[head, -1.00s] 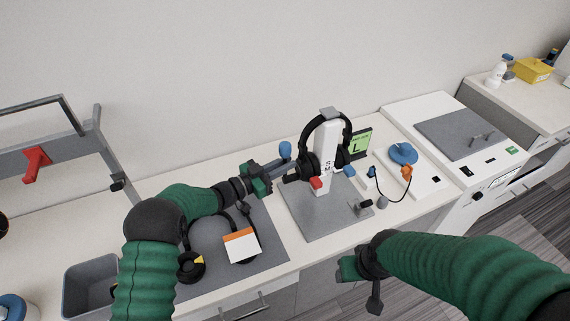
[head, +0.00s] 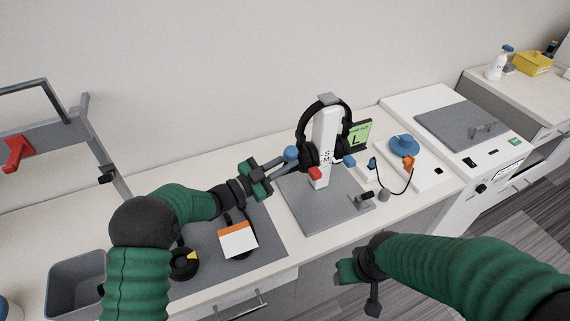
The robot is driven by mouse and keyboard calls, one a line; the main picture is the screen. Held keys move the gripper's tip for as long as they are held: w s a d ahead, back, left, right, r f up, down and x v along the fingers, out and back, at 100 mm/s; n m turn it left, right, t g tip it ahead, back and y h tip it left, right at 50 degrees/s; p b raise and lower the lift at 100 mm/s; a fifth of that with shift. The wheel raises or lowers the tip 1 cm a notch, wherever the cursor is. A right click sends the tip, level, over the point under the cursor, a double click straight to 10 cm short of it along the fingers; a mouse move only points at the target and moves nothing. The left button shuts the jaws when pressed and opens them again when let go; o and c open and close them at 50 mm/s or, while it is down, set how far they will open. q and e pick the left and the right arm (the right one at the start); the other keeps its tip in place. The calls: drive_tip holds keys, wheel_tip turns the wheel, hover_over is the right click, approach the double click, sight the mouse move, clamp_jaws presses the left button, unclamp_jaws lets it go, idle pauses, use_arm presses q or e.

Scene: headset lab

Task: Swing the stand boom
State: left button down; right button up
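The headset stand (head: 322,165) is a white upright column on a grey base plate (head: 330,207), with a black headset (head: 304,148) hung over its top. Red and blue blocks sit at the column's sides. A blue rounded knob (head: 291,153), possibly the boom's end, shows left of the column; the rest of the boom is hard to make out. My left gripper (head: 281,168) is left of the stand, its two grey fingers apart, the upper one at or beside the knob. Contact cannot be told. My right gripper (head: 352,283) is low in front of the counter, away from the stand.
A grey mat (head: 270,254) with an orange-and-white box (head: 238,239) lies left of the stand. A grey bin (head: 75,278) is at the left. A green-screened display (head: 360,134) and a blue round item (head: 404,145) with a cable stand to the right.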

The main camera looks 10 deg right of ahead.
use_arm(q)
drive_tip(key=shift+s+d+f+m+b, duration=0.1)
drive_tip(key=shift+s+f+m+b, duration=0.15)
drive_tip(key=shift+m+b, duration=0.35)
drive_tip(key=shift+s+d+f+m+b, duration=0.15)
drive_tip(key=shift+s+m+b, duration=0.2)
drive_tip(key=shift+m+b, duration=0.25)
drive_tip(key=c, duration=1.4)
unclamp_jaws()
drive_tip(key=shift+c, duration=0.2)
drive_tip(key=v, duration=1.7)
drive_tip(key=shift+f+b, duration=0.25)
drive_tip(key=shift+b, duration=0.15)
